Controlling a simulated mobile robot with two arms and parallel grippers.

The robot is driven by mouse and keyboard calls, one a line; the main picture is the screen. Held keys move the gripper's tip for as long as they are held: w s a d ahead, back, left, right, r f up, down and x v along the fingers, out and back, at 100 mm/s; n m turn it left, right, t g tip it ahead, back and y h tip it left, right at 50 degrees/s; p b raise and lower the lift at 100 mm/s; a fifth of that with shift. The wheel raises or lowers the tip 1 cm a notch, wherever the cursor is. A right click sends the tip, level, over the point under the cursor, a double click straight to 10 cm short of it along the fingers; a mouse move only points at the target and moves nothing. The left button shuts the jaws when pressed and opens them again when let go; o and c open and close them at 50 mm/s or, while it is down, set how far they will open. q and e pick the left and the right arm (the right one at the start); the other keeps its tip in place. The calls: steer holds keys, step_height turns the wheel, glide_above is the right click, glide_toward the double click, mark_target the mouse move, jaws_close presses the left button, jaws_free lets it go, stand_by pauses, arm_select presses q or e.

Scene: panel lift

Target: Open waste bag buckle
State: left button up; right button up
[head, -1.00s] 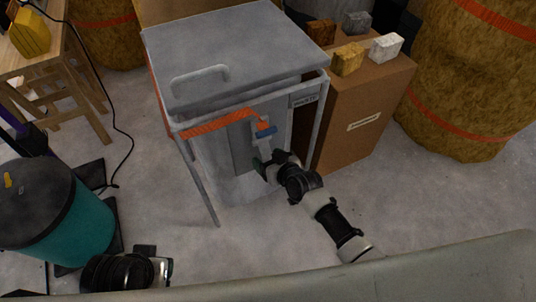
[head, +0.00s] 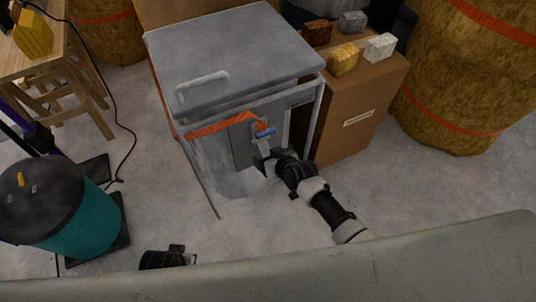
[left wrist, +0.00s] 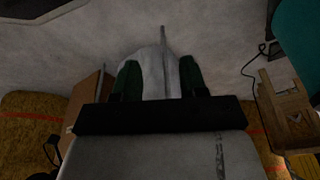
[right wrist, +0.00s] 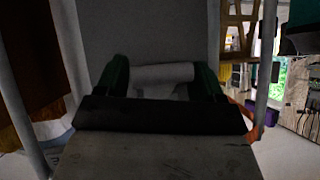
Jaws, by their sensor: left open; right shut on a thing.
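The waste bag (head: 215,165) hangs pale under the grey lidded stand (head: 235,50). An orange strap (head: 215,127) crosses its front and ends at the buckle (head: 263,130), which has orange and blue parts over a grey plate. My right gripper (head: 266,161) is at the lower part of the buckle. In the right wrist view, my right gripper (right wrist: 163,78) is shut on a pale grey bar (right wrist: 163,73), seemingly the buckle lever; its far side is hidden. My left gripper (left wrist: 158,80) is open and empty; only its arm end (head: 167,258) shows low in the head view.
A cardboard box (head: 362,115) with several small blocks stands right of the stand. A teal bin (head: 85,225) is at the left, below a wooden stool (head: 75,75). A large brown bale (head: 460,80) is at the right.

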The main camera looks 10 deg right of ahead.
arm_select(q)
steer(key=shift+s+f, duration=0.15)
steer(key=shift+f, duration=0.5)
arm_select(e)
steer(key=shift+s, duration=0.1)
steer(key=o, duration=1.3)
steer(key=shift+c, duration=0.2)
steer(key=shift+d+r, duration=0.1)
arm_select(q)
steer(key=s+a+f+p, duration=0.1)
steer(key=s+f+p, duration=0.3)
steer(key=f, duration=0.6)
steer(key=shift+s+g, duration=0.4)
steer(key=shift+s, duration=0.9)
arm_select(e)
steer(key=v, duration=1)
steer(key=shift+s+r, duration=0.2)
steer(key=shift+s, duration=0.05)
